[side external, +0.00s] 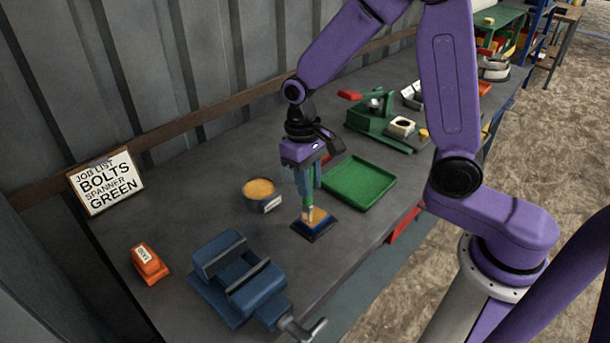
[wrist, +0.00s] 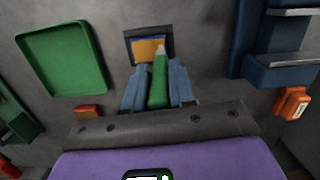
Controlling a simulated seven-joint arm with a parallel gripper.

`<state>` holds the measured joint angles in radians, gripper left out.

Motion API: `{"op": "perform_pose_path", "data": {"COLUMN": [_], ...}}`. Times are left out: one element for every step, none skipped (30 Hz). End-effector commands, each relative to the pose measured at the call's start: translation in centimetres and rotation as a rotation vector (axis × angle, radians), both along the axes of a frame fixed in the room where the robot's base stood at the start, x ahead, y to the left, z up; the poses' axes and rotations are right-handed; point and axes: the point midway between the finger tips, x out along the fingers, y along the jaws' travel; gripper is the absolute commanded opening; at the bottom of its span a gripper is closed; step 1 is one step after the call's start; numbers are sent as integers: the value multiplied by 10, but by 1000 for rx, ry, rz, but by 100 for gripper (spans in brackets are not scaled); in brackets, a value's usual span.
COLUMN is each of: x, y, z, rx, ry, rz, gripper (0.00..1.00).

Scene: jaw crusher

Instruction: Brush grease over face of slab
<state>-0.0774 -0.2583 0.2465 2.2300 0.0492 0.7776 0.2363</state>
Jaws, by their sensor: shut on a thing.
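The slab (side external: 328,231) is a small dark plate lying flat on the bench. Orange and blue areas show on its face, and it also shows in the wrist view (wrist: 129,48). My gripper (side external: 308,188) is above the slab, its blue fingers shut on the green handle of a brush (side external: 308,203). In the wrist view the brush (wrist: 158,88) points at the slab between the fingers (wrist: 158,80). The brush end is at or just over the orange area; I cannot tell if it touches. The pot of orange-yellow grease (side external: 260,190) stands left of my gripper.
A green tray (side external: 358,182) lies right of the slab. A job list sign (side external: 106,183) leans at the wall. Green equipment (side external: 375,118) stands farther along the bench.

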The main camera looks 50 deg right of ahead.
Motion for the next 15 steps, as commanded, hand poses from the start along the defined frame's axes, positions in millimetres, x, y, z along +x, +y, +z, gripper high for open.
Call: {"op": "perform_pose_path", "data": {"x": [0, 0, 0, 0, 0, 0, 0, 0, 0, 0, 0, 0, 0, 0, 0], "y": [-5, -8, -12, -14, -17, -21, -23, -26, -30, -27, -23, -19, -16, -13, -9], "z": [-1, -1, -2, -3, -2, -2, -2, -3, -2, -3, -3, -2, -3, -3, -2], "rx": [0, 0, 0, 0, 0, 0, 0, 0, 0, -1, 0, -1, -1, -1, 1], "ry": [0, 1, 2, 2, 1, 1, 1, 1, 0, 0, 1, 0, 1, 1, 1], "rz": [-2, -3, -3, -2, -2, -2, -3, -2, -2, 3, 5, 4, 4, 4, 5], "gripper": [0, 0, 0, 0, 0, 0, 0, 0, 0, 0, 0, 0, 0, 0, 0]}}
